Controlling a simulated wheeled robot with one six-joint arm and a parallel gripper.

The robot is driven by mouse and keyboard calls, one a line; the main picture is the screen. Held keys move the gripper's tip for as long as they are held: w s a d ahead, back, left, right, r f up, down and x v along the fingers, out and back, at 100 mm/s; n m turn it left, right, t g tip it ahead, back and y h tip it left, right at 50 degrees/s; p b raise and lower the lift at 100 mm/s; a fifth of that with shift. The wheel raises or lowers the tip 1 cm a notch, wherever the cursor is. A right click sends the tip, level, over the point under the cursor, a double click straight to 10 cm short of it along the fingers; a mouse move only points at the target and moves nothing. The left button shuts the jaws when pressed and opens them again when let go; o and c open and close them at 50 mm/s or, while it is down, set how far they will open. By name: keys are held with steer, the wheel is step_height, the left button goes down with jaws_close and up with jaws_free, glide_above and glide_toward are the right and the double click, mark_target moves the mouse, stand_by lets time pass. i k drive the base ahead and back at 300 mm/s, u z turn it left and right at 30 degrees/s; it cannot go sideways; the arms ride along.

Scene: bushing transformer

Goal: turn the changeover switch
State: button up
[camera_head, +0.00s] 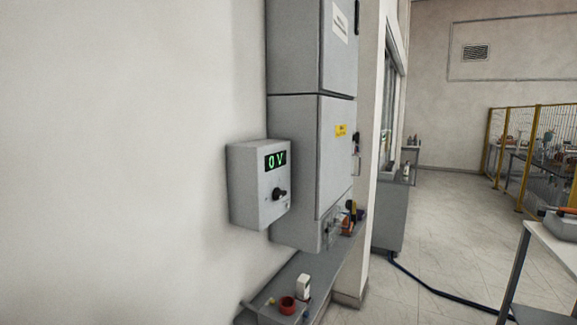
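A small grey control box (258,187) is mounted on the white wall, left of a tall grey cabinet. Its front has a green display (276,161) that reads "0 V". Below the display is a black rotary knob (279,194), which may be the changeover switch. Its exact pointing direction is too small to tell. Another dark handle-like part (356,140) is on the right edge of the tall cabinet. My gripper is not in view, and nothing touches the knob.
The tall grey cabinet (308,160) stands right of the box. A low grey shelf (318,262) below holds a red round item (287,305) and several small things. A white table (548,250) is at right. A dark cable (440,290) crosses the open floor.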

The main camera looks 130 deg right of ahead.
mark_target(349, 204)
steer(key=z, duration=4.9)
steer(key=i, duration=0.5)
steer(key=k, duration=0.5)
steer(key=u, duration=1.4)
steer(key=k, duration=0.95)
steer(key=z, duration=1.4)
steer(key=i, duration=0.5)
